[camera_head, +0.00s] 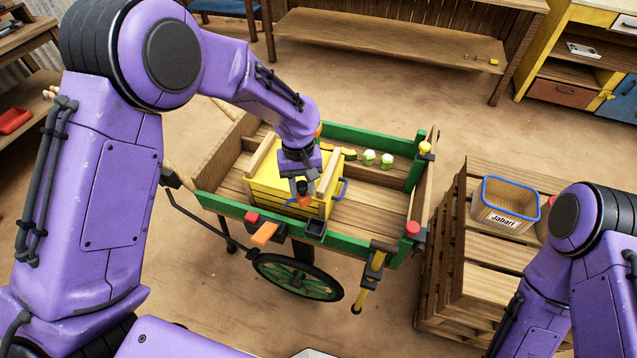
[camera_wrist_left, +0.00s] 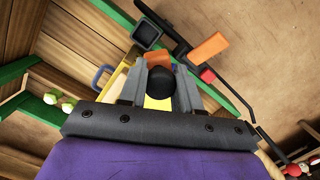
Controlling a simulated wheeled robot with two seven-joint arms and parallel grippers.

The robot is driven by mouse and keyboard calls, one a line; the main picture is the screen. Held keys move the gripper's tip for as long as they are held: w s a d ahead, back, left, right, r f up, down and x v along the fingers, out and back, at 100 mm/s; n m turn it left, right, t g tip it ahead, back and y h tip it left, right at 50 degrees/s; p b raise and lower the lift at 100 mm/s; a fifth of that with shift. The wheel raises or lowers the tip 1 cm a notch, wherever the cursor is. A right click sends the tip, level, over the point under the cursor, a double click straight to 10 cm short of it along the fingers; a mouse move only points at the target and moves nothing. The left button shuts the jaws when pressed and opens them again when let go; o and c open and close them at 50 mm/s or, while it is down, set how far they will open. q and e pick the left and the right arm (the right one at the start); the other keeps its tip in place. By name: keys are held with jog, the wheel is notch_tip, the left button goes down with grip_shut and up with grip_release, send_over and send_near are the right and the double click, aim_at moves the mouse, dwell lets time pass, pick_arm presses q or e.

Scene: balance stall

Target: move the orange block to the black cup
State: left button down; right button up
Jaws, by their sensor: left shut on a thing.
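My left gripper (camera_head: 303,194) is over the right part of a yellow crate in the cart, fingers pointing down. It is shut on the orange block (camera_head: 305,202). In the left wrist view the orange block (camera_wrist_left: 158,61) shows between the fingertips (camera_wrist_left: 160,68). A dark round knob (camera_wrist_left: 160,90) sits between the fingers and seems to belong to the block. I cannot tell whether the block touches the crate. The black cup (camera_head: 316,229) is at the cart's front edge, just right of and nearer than the gripper; it shows in the wrist view (camera_wrist_left: 147,33). My right gripper is out of view.
The yellow crate (camera_head: 265,184) stands in a wooden cart with green rails (camera_head: 350,245). A fixed orange handle (camera_head: 265,234) and a red part (camera_head: 252,218) jut out left of the cup. Green items (camera_head: 387,160) lie behind. Slatted crates (camera_head: 480,265) with a blue-rimmed basket (camera_head: 510,190) stand right.

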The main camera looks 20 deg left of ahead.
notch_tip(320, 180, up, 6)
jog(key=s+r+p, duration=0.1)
jog(key=p, duration=0.3)
pick_arm(q)
jog(key=shift+s+d+f+n+t+h+b, duration=0.15)
jog(key=shift+d+f+n+b, duration=0.35)
jog(key=shift+f+n+b, duration=1.35)
jog(key=shift+w+d+f+n+t+h+b, duration=0.15)
jog(key=shift+d+f+n+b, duration=0.55)
jog(key=shift+f, duration=2.1)
jog(key=shift+s+d+f+n+h+b, duration=0.1)
jog(key=shift+d+f+n+h+b, duration=0.15)
jog(key=shift+f+n+b, duration=1.25)
jog(key=shift+f+p, duration=0.55)
jog(key=shift+f, duration=0.3)
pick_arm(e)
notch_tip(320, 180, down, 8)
pick_arm(q)
jog(key=shift+d+r+p, duration=0.15)
jog(key=shift+p, duration=0.3)
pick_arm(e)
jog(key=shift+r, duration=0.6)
pick_arm(q)
jog(key=c, duration=0.7)
grip_release()
jog(key=shift+r, duration=0.1)
